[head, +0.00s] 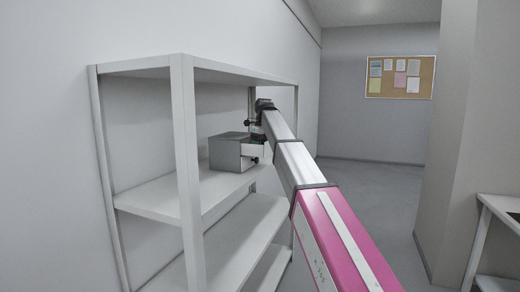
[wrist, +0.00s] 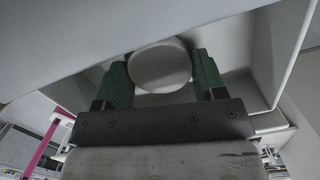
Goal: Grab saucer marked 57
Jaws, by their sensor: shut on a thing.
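A round, pale grey saucer (wrist: 160,65) sits between the two green fingers of my gripper (wrist: 162,72) in the wrist view. The fingers are shut on it, one at each side. No marking can be read on its visible face. Below it in the wrist view is a pale open compartment with a raised white wall (wrist: 290,50). The saucer cannot be made out in the head view.
The box stands on the middle board of a white shelf unit (head: 150,198), with uprights and a top board close to my arm. Open floor (head: 375,190) lies to the right. A white table (head: 500,207) stands at the right edge, and a cork board (head: 400,77) hangs behind.

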